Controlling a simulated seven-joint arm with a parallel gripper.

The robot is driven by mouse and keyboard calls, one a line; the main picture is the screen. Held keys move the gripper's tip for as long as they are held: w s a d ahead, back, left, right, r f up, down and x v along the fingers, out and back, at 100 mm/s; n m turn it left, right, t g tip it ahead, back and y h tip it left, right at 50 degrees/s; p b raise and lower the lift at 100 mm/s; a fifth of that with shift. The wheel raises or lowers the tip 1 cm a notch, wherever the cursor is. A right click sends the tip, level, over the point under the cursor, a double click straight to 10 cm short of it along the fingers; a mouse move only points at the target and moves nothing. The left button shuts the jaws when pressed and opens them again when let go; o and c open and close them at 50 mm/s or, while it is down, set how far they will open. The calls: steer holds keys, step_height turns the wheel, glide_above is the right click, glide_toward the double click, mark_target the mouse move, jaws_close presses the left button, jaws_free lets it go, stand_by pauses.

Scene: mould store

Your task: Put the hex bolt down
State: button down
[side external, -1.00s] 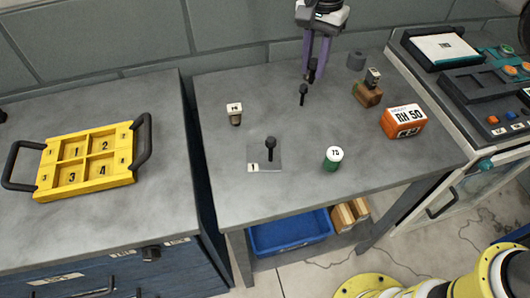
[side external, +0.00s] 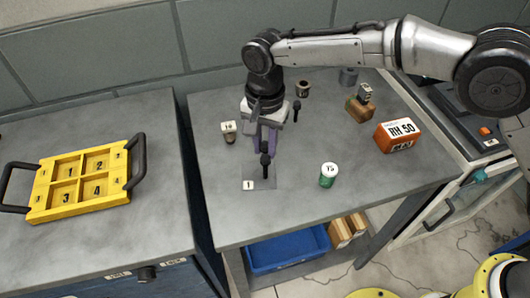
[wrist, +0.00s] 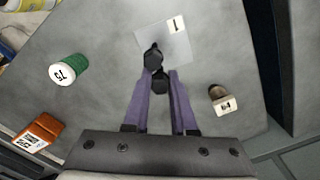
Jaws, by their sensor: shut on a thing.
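My gripper (side external: 264,143), with purple fingers, is shut on a black hex bolt (wrist: 160,82), whose dark head shows between the fingertips in the wrist view. A second black bolt (side external: 265,162) stands upright on the grey square pad (side external: 251,172) marked 1; it also shows in the wrist view (wrist: 153,55). The held bolt is right beside this one in the wrist view, and I cannot tell whether they touch. In the side view the fingers and the standing bolt largely hide the held one. Another black bolt (side external: 296,106) stands on the bench behind.
A white-topped brown piece (side external: 229,130) stands left of the gripper and a green cylinder (side external: 328,175) to the right. A yellow tray (side external: 125,197) lies on the left bench.

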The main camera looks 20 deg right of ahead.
mark_target(265, 144)
steer(key=shift+f, duration=1.45)
steer(key=shift+f, duration=0.2)
steer(key=c, duration=0.7)
jaws_free()
steer(key=shift+r, duration=0.15)
step_height(265, 144, up, 12)
steer(key=shift+r, duration=0.1)
